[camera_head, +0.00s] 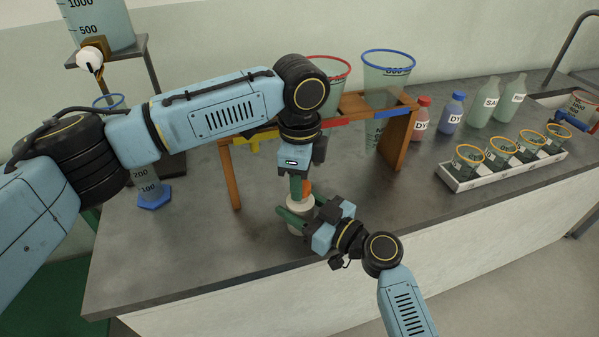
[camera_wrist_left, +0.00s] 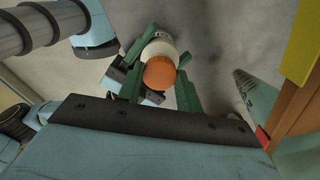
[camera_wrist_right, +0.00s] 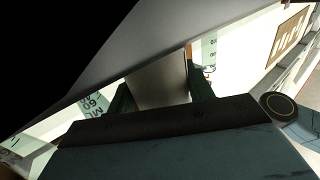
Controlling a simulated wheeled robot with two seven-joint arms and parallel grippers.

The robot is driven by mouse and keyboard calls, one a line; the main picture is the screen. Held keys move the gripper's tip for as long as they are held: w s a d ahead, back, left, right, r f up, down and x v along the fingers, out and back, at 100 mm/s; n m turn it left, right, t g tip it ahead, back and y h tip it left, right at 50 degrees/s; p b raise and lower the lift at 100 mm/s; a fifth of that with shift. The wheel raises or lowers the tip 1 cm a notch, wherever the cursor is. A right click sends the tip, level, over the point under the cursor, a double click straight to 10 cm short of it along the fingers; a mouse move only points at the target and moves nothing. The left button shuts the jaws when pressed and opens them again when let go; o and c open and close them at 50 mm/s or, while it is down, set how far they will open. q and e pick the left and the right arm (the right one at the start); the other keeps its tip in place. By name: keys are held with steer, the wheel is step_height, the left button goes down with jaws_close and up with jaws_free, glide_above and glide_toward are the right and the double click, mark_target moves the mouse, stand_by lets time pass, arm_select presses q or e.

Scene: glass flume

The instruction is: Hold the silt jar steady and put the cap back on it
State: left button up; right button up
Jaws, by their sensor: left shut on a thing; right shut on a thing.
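The silt jar (camera_head: 297,214) is pale and stands upright near the bench's front edge. It also shows in the left wrist view (camera_wrist_left: 158,47) and, as a grey-white body, in the right wrist view (camera_wrist_right: 160,85). My right gripper (camera_head: 303,211) is shut on the jar from the side. The orange cap (camera_head: 307,187) is at the jar's mouth, and its top shows in the left wrist view (camera_wrist_left: 159,73). My left gripper (camera_head: 300,188) points down and is shut on the cap. The cap looks in line with the jar; I cannot tell whether they touch.
A wooden rack (camera_head: 398,142) with funnels stands just behind. Dye bottles (camera_head: 421,118), pale green bottles (camera_head: 485,103) and a white tray (camera_head: 470,181) of orange-rimmed cups are to the right. A cylinder with a blue base (camera_head: 153,198) stands at left. The bench front left is clear.

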arm_select(q)
steer(key=shift+f, duration=0.7)
stand_by(0.5)
steer(key=m, duration=0.7)
steer(key=shift+d, duration=0.1)
steer(key=m, duration=0.5)
steer(key=shift+m, duration=0.4)
steer(key=m, duration=0.3)
steer(key=shift+m, duration=0.4)
steer(key=m, duration=0.3)
steer(key=shift+m, duration=0.4)
steer(key=m, duration=0.5)
steer(key=shift+d+m, duration=0.1)
steer(key=shift+m, duration=0.2)
steer(key=o, duration=0.9)
steer(key=shift+o, duration=0.2)
